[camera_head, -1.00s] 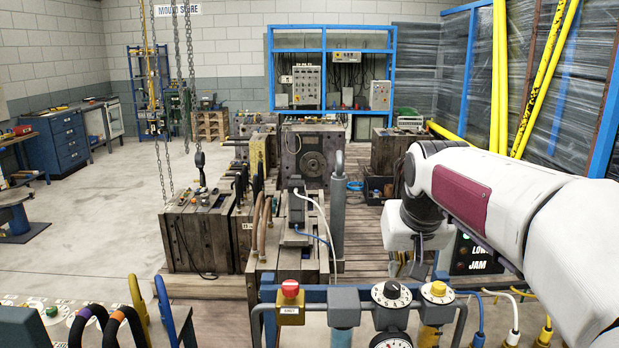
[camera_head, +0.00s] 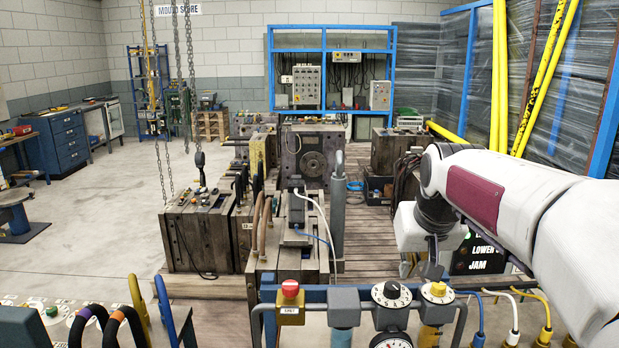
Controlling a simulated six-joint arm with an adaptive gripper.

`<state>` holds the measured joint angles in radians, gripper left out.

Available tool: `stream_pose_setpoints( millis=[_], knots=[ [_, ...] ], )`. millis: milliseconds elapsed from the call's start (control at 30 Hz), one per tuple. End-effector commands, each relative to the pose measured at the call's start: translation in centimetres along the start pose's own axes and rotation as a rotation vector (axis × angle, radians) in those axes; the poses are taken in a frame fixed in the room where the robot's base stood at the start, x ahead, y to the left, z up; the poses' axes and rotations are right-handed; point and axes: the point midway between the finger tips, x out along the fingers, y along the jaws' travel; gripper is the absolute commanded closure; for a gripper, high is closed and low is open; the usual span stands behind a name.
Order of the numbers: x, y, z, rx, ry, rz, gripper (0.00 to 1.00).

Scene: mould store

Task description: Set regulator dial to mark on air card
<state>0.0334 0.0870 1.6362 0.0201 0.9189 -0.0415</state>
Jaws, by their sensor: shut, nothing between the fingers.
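The likely regulator dial is a black knob on a white numbered ring (camera_head: 391,292), on a grey body at the bottom centre-right. A round pressure gauge (camera_head: 391,342) sits below it, cut by the frame edge. I cannot make out an air card or its mark. My gripper (camera_head: 432,272) is small and dark below the white wrist.
A red mushroom button (camera_head: 290,288) on a yellow box stands left of the dial on a blue rail. Blue, white and yellow hoses hang at right. Mould blocks (camera_head: 200,240) stand behind the rail.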

Motion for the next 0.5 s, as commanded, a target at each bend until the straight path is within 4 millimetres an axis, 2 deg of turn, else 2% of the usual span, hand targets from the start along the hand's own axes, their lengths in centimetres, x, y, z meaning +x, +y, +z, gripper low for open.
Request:
stream_pose_setpoints(
  millis=[500],
  knots=[
    [4.0, 0.0, 2.2, 0.000, -0.002, 0.000, 1.00]
  ],
)
